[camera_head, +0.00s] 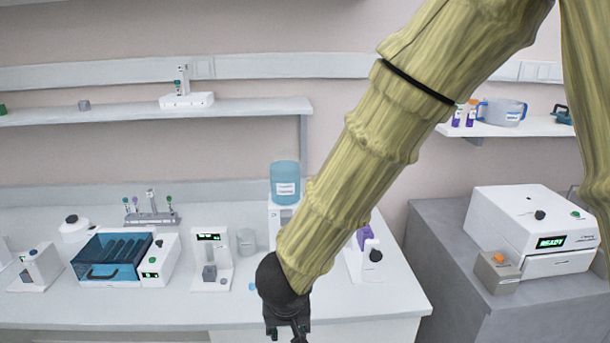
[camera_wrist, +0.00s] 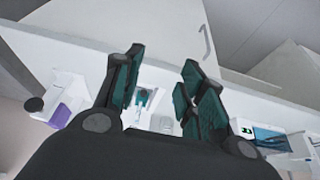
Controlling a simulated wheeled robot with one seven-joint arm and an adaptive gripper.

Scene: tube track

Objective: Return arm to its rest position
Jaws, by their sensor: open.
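My arm, with a yellow bamboo-like surface, reaches down across the head view from the upper right. My gripper (camera_head: 288,335) is at its lower end, in front of the white bench's front edge, and is cut off by the bottom of the picture. In the wrist view my gripper (camera_wrist: 163,85) has its dark green finger pads spread apart. I see nothing held between them. A small device with teal parts shows beyond the gap between the fingers, on the bench.
The white bench (camera_head: 120,308) carries a blue-lidded device (camera_head: 110,258), a small display device (camera_head: 211,262) and a blue-topped dispenser (camera_head: 285,185). A white machine reading READY (camera_head: 535,230) stands on a grey cabinet (camera_head: 440,240) at right. Wall shelves (camera_head: 130,112) run above.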

